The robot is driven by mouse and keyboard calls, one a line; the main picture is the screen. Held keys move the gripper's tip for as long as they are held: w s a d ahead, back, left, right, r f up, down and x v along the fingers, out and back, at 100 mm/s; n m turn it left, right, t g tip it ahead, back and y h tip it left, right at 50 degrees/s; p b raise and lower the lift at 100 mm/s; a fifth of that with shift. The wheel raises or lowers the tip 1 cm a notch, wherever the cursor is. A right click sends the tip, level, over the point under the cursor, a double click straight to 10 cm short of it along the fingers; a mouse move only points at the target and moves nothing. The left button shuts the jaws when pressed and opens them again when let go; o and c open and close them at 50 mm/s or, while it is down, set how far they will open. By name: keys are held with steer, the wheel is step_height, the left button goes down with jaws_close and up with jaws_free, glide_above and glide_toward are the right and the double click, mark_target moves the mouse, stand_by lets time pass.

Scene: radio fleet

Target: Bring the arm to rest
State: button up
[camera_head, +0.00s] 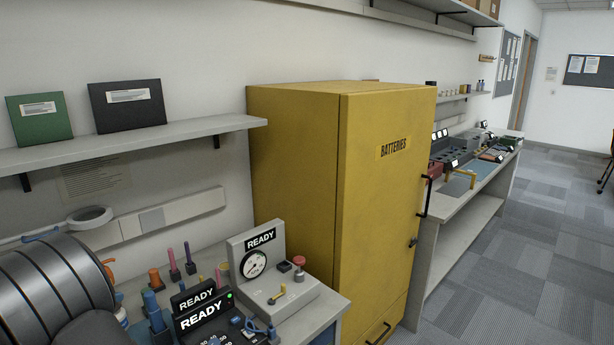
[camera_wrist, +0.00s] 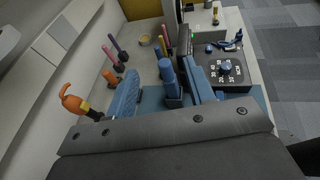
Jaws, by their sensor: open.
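My gripper (camera_wrist: 161,92) shows in the wrist view, its two blue fingers spread apart. Nothing is clearly held between them. A blue-handled tool (camera_wrist: 168,78) stands upright in the view between the fingers; I cannot tell how far beyond them it is. In the head view a dark, ribbed part of my arm fills the lower left corner above the bench. The fingers cannot be made out there.
Pink and orange tools (camera_head: 174,264) stand on the bench. A READY unit (camera_head: 208,318) and a gauge box (camera_head: 270,272) sit at its right. A yellow battery cabinet (camera_head: 375,200) rises beyond. A shelf (camera_head: 130,143) hangs above; carpet (camera_head: 530,260) is clear at right.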

steer(key=s+a+f+n+t+y, duration=0.1)
steer(key=s+a+f+n+y, duration=0.1)
steer(key=s+f, duration=0.2)
steer(key=shift+s, duration=1.5)
